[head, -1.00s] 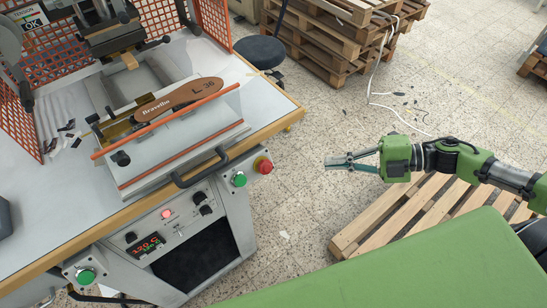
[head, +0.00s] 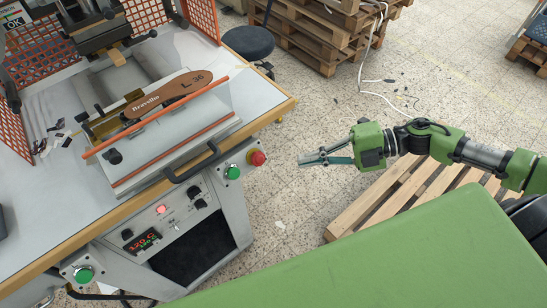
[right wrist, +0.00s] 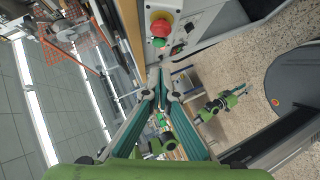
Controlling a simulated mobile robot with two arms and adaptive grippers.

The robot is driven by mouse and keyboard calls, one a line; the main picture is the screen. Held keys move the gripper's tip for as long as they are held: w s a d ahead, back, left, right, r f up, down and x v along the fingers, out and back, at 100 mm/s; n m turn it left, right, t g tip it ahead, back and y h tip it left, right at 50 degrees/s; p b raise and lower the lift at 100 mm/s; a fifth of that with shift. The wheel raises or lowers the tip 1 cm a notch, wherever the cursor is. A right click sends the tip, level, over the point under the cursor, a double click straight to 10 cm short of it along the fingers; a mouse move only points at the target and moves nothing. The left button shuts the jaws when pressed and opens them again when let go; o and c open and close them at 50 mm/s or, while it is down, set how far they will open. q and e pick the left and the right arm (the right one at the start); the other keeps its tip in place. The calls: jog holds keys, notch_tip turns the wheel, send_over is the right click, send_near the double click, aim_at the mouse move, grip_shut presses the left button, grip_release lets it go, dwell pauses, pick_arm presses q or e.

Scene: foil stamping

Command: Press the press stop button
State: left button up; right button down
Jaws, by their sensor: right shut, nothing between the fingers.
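The press stop button is a red mushroom button on a yellow collar (head: 256,158), at the right front corner of the grey press. It also shows near the top of the right wrist view (right wrist: 160,27). A green button (head: 232,172) sits just left of it. My right gripper (head: 303,160) is shut and empty, to the right of the red button with a gap between them. Its closed fingers show in the right wrist view (right wrist: 161,78), pointing below the buttons. A small green arm with a gripper (right wrist: 238,91), apparently my left, shows there too; its fingers are too small to judge.
A black bar handle (head: 190,166) stands out left of the buttons. A second green button (head: 83,274) is at the lower left. A green surface (head: 390,255) fills the lower right, beside a wooden pallet (head: 350,222). Open floor lies right of the press.

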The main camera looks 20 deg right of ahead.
aim_at(263, 159)
jog(key=w+a+f+p, duration=0.1)
jog(key=a, duration=0.1)
jog(key=w+a+f, duration=0.1)
jog(key=w+a, duration=0.1)
jog(key=w+a+f+p, duration=0.1)
jog(key=w+a, duration=0.1)
jog(key=a, duration=0.1)
jog(key=shift+w+f+p, duration=0.15)
jog(key=shift+f+p, duration=0.2)
jog(key=shift+f, duration=0.05)
jog(key=shift+w+a+f+b, duration=0.2)
jog(key=shift+w+f+b, duration=0.3)
jog(key=shift+w+b, duration=0.25)
jog(key=shift+s+d+r, duration=0.1)
jog(key=shift+s, duration=0.15)
jog(key=shift+w, duration=0.1)
